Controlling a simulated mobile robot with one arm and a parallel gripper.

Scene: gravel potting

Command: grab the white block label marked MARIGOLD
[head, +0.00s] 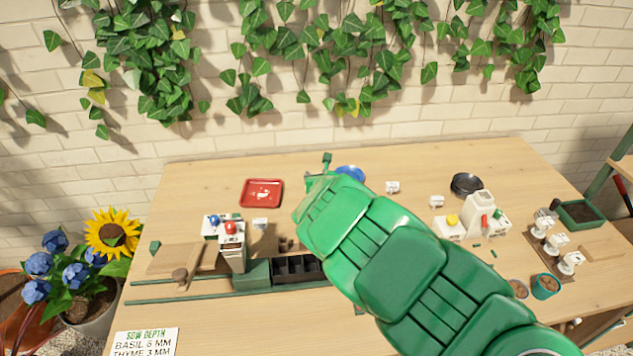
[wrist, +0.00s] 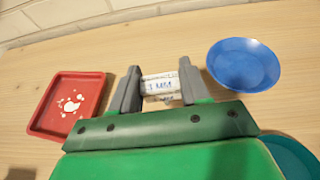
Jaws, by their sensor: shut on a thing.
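My gripper (wrist: 158,88) is shut on a white block label (wrist: 160,92) in the wrist view. The block sits between the two grey fingers, and its dark print reads "3 MM" on the face I see. No word MARIGOLD is readable on it. In the head view my green arm hides most of the gripper and the held block. Other small white blocks stand on the table, one left of my arm (head: 260,223), one behind it (head: 392,187) and one to its right (head: 436,201); their print is too small to read.
A red tray (wrist: 46,104) with white bits lies left of my gripper, and a blue dish (wrist: 243,65) lies to its right. A dark dish (head: 466,184) and white containers (head: 484,212) stand at right. A black cell tray (head: 297,268) lies at the front. The back table strip is clear.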

